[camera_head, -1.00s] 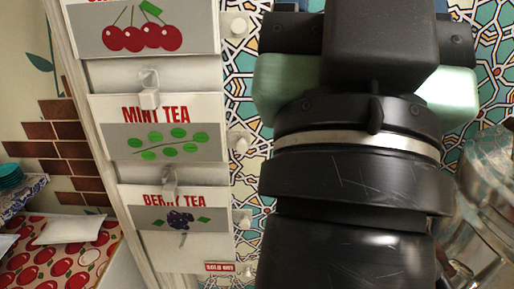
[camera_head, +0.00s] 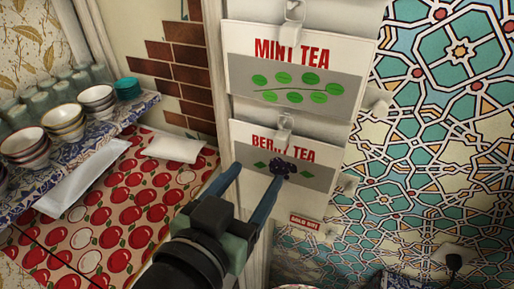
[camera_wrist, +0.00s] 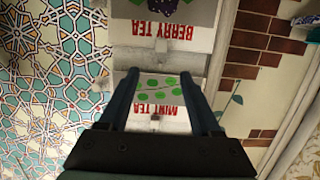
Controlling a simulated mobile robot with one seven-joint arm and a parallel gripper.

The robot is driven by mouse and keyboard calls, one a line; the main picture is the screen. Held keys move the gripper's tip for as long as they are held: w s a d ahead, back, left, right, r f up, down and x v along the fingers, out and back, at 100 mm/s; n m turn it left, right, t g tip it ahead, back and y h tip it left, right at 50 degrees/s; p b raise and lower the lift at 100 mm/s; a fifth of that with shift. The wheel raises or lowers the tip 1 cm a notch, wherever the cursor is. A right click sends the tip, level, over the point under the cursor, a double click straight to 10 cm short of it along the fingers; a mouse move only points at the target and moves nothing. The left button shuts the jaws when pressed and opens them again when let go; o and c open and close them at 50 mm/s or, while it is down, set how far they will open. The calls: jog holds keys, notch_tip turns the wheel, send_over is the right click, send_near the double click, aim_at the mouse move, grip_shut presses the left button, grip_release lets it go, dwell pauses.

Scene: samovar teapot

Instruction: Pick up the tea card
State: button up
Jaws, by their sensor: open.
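Tea cards hang on a white board in the head view. The mint tea card (camera_head: 290,75) has green leaves and red letters. The berry tea card (camera_head: 285,165) hangs below it, with a dark berry picture and a clear hook at its top. My gripper (camera_head: 256,180) is open in front of the berry tea card, and its right fingertip overlaps the berry picture in the view. I cannot tell whether it touches. In the wrist view the mint tea card (camera_wrist: 158,92) shows between my fingers, upside down, and the berry tea card (camera_wrist: 172,38) is above it.
A small "sold out" tag (camera_head: 307,223) is below the berry card. At left, a patterned shelf (camera_head: 105,135) holds bowls (camera_head: 62,121) and glasses. A cherry-patterned surface (camera_head: 125,215) lies left of my arm. Tiled wall (camera_head: 440,130) is at right.

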jog(key=p, duration=0.2)
send_near(279, 142)
jog(key=x, duration=0.4)
jog(key=shift+w+d+r, duration=0.15)
jog(key=shift+d+r, duration=0.05)
jog(key=shift+d, duration=0.05)
jog(key=shift+f+p+x, duration=0.2)
jog(key=shift+p+x, duration=1.05)
jog(key=shift+x, duration=1.2)
jog(key=shift+a, duration=0.2)
grip_shut()
